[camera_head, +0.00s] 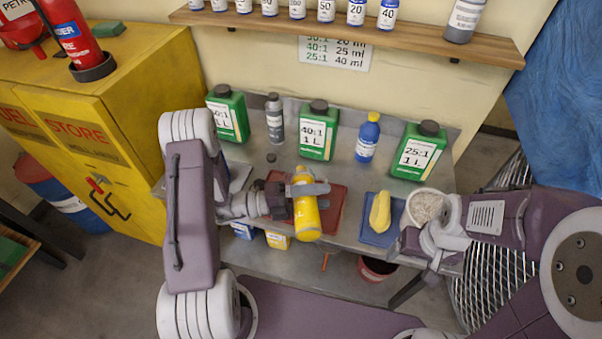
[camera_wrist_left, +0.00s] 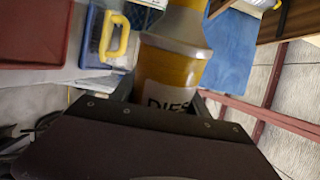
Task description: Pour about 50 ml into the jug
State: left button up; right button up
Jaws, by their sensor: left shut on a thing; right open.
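My left gripper (camera_head: 303,189) is shut around a yellow bottle (camera_head: 306,215) above or in front of the dark red tray (camera_head: 335,205). The bottle also shows in the left wrist view (camera_wrist_left: 167,75), with a grey shoulder band and a label starting "DIES". I cannot tell its exact tilt or its gap to the tray. Green jugs stand along the back of the bench: one at the left (camera_head: 227,115), one marked 40:1 (camera_head: 318,131) and one marked 25:1 (camera_head: 418,152). My right gripper (camera_head: 425,246) is open near the bench's front right. No liquid stream shows.
A grey bottle (camera_head: 275,120) and a blue bottle (camera_head: 368,139) stand between the jugs. A yellow item lies on a blue mat (camera_head: 371,236). A tub of pale granules (camera_head: 426,206) stands by my right gripper. A shelf of bottles (camera_head: 345,32) runs above.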

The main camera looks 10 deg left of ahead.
pick_arm(q)
jog(key=shift+r+n+p, duration=0.5)
jog(key=shift+r+p, duration=0.05)
jog(key=shift+p, duration=0.5)
jog(key=shift+s+d, duration=0.3)
jog(key=shift+s, duration=0.2)
jog(key=shift+r+n+p, duration=0.35)
jog(key=shift+n+p, duration=0.15)
jog(key=shift+p, duration=0.25)
dwell(0.5)
